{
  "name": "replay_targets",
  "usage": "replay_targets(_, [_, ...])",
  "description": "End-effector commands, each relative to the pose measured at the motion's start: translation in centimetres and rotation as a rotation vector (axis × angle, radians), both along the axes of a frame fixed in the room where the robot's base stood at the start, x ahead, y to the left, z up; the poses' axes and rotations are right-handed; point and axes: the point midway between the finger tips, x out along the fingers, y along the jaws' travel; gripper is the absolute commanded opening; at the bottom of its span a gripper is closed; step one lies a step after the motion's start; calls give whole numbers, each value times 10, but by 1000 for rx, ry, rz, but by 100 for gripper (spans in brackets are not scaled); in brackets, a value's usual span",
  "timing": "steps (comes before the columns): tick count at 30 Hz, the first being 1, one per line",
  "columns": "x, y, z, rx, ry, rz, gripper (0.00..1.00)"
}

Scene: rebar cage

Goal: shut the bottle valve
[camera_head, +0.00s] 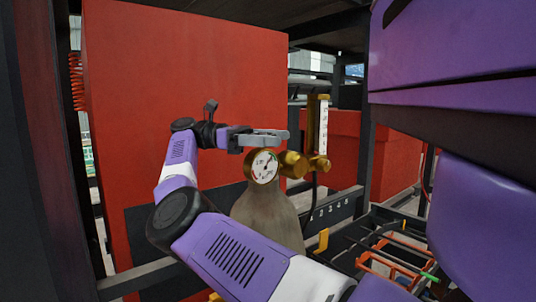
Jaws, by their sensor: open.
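The gas bottle (265,211) stands upright in the middle of the view, grey with a rounded shoulder. A round white dial gauge (264,166) and brass regulator (292,164) sit at its top. My gripper (284,137) is open, with its grey fingers pointing right, just above the gauge in the picture. It hides the top of the bottle, so I cannot make out the valve handle. I cannot tell whether the fingers touch anything. A brass flow tube (323,130) with a white scale rises to the right of the regulator.
A large red panel (140,80) stands behind my arm. A dark upright post (30,150) is at the left. Dark metal rails and orange rods (395,262) lie at the lower right. A black hose (312,205) hangs beside the bottle. Red boxes (392,165) stand behind at the right.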

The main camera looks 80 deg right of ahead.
Motion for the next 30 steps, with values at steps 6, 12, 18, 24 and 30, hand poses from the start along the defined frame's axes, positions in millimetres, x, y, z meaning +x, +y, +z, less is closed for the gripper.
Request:
replay_targets(6, [0,0,0,0,0,4,82])
replay_targets(12, [0,0,-1,-2,3,36,82])
replay_targets(18, [0,-2,-2,-4,3,102,82])
replay_targets(24, [0,-4,-2,-4,2,203,82])
replay_targets(30, [1,-7,-1,-2,0,343,82])
